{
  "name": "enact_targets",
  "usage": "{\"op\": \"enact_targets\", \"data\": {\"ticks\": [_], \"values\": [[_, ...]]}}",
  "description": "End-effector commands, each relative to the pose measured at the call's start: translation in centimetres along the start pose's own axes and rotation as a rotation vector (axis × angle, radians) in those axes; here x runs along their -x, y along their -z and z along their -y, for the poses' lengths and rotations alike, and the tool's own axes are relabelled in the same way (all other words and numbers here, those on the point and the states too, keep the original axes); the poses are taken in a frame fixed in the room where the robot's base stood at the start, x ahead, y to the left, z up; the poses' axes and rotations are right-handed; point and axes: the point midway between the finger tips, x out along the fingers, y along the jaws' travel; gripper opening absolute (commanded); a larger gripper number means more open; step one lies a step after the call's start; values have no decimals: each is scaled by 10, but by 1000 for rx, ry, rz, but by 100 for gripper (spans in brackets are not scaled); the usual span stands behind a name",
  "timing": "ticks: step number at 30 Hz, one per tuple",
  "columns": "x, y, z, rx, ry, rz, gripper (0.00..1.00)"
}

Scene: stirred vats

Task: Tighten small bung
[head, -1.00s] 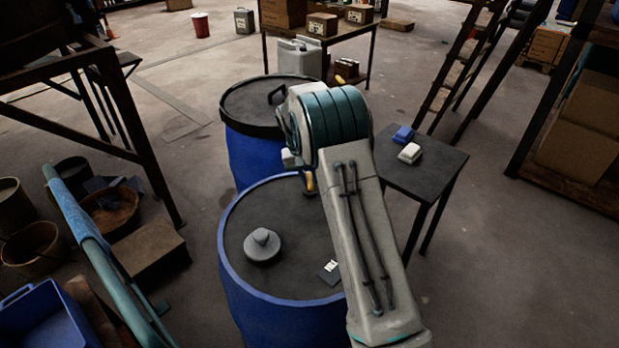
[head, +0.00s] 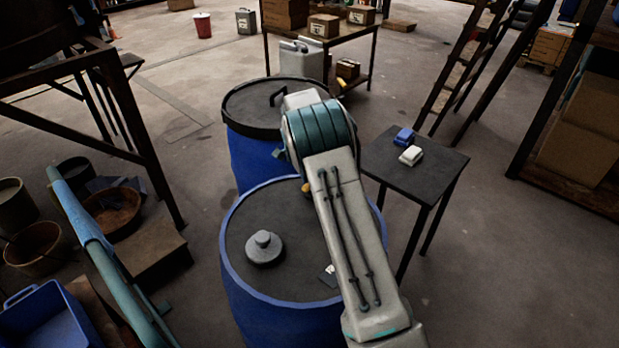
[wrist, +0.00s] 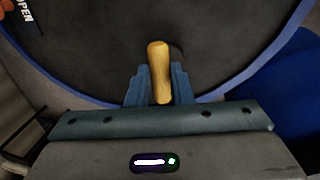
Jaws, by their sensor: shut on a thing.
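A blue drum (head: 240,290) with a dark top stands in front of me in the head view. A grey round cap with a raised knob (head: 263,248) sits on its top, left of my arm. I cannot tell whether this is the small bung; no other bung is clear. In the wrist view my gripper (wrist: 160,92) is shut on a yellow handle (wrist: 159,62) over the drum top's edge. What the handle's far end joins is not clear. In the head view my arm hides the gripper; only a yellow bit (head: 306,187) shows.
A second blue drum (head: 250,160) with a black lid stands behind. A small dark table (head: 420,180) with a blue and a white item is at the right. A label (wrist: 25,15) reading OPEN lies on the drum top. A teal pipe (head: 90,240) runs at the left.

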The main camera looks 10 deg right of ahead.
Motion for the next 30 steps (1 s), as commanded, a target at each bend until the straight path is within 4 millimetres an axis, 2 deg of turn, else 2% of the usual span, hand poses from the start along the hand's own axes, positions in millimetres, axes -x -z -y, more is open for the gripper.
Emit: {"op": "enact_targets", "data": {"ticks": [8, 21, 22, 24, 30], "values": [[2, 1, 1, -64, 4, 10, 0], [2, 1, 1, -73, 5, 12, 0], [2, 1, 1, -73, 5, 12, 25], [2, 1, 1, -72, 4, 12, 41], [1, 1, 1, -72, 2, 13, 41]]}}
